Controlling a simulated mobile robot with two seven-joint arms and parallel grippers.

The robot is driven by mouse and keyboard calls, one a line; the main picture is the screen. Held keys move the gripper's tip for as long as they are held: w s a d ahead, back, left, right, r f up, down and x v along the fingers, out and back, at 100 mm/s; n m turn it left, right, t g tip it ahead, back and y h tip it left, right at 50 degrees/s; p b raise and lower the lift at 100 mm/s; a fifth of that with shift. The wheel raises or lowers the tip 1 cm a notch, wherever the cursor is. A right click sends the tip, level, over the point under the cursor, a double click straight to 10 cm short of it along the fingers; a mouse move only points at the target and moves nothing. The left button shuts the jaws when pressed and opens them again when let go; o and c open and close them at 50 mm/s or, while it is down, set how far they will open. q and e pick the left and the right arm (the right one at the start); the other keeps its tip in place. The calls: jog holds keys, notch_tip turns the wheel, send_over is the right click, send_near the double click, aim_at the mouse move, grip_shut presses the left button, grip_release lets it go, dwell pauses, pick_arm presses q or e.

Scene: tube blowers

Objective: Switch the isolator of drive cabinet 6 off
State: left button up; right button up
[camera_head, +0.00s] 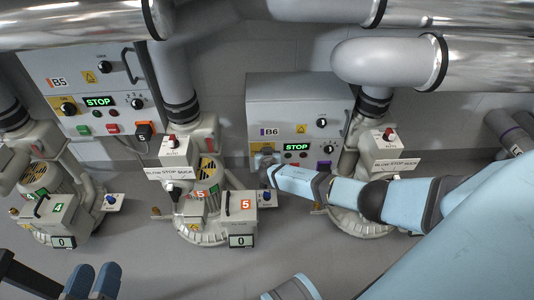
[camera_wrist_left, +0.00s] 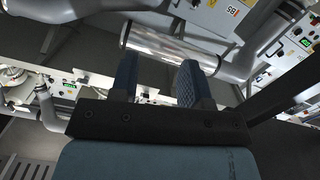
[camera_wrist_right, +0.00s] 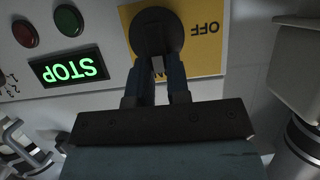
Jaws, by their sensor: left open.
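Drive cabinet B6 (camera_head: 290,100) stands right of centre in the head view, with a green lit STOP display (camera_head: 296,147). In the right wrist view its isolator is a black round knob (camera_wrist_right: 157,27) on a yellow plate (camera_wrist_right: 205,50), seen upside down. OFF is at the right of the plate; a partly covered label lies below the knob. My right gripper (camera_wrist_right: 160,65) has its fingers close together at the knob's lower edge, shut on its handle; the fingertips are partly hidden. My left gripper (camera_head: 92,281) is open and empty at the lower left, far from the cabinet.
Cabinet B5 (camera_head: 88,75) stands at the left, also showing STOP. Several blower units (camera_head: 205,205) stand on the floor before the wall. Large shiny pipes (camera_head: 485,65) cross above. The grey floor (camera_head: 180,270) between my arms is clear.

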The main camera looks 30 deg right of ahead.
grip_shut()
pick_arm(q)
jog(key=w+m+b, duration=0.1)
jog(key=b, duration=0.1)
jog(key=w+a+m+t+b, duration=0.1)
jog(key=b, duration=0.2)
jog(key=w+f+m+b, duration=0.1)
jog(key=m+b, duration=0.1)
jog(key=shift+a+t+h, duration=0.3)
jog(key=shift+a, duration=0.1)
pick_arm(e)
jog(key=n+h, duration=0.1)
jog(key=a+n+g+h, duration=0.1)
jog(key=n, duration=0.1)
jog(key=w+n+h, duration=0.1)
jog(key=shift+a+f+n, duration=0.25)
jog(key=shift+f+n, duration=0.05)
pick_arm(q)
jog(key=shift+r, duration=0.1)
jog(key=shift+a+m, duration=0.1)
jog(key=shift+m, duration=0.2)
pick_arm(e)
jog(key=o, duration=0.6)
grip_release()
jog(key=shift+o, duration=0.2)
